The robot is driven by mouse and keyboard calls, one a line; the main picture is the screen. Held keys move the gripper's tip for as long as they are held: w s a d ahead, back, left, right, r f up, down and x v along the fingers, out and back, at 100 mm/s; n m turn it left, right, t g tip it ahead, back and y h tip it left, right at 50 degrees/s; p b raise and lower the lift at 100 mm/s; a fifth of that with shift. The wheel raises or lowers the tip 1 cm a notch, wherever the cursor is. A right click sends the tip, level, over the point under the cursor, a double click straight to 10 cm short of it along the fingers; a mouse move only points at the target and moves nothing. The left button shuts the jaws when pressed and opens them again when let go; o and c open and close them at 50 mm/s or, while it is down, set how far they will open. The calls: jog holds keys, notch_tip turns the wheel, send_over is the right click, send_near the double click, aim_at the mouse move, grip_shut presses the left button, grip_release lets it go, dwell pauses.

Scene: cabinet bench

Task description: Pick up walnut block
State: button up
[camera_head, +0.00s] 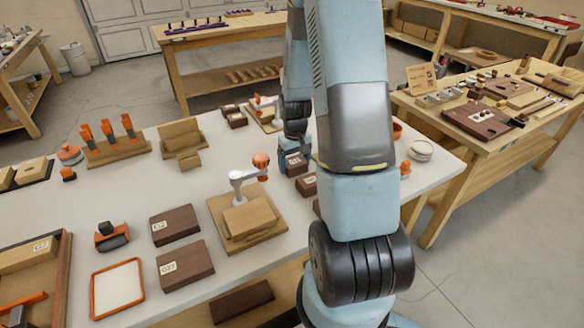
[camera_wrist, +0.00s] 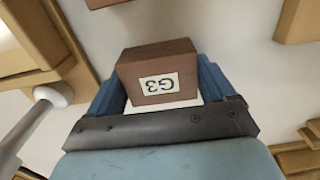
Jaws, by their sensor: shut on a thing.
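A walnut block (camera_wrist: 150,57) with a white label reading G3 sits between the two blue fingers of my gripper (camera_wrist: 160,82) in the wrist view. The fingers are against its left and right sides, so my gripper is shut on it. In the head view my gripper (camera_head: 294,168) points down over the white bench, with the dark block (camera_head: 295,159) at its fingers. The arm hides part of that area. I cannot tell whether the block touches the bench top.
Two larger walnut blocks (camera_head: 175,225) (camera_head: 185,265) lie to the left. A wooden board with a small white-and-orange arm (camera_head: 240,182) stands close by on the left. Another dark block (camera_head: 307,184) lies beside my gripper. Bare bench (camera_head: 120,195) shows at left.

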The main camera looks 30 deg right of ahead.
jog(key=shift+c, duration=1.4)
jog(key=shift+r, duration=0.1)
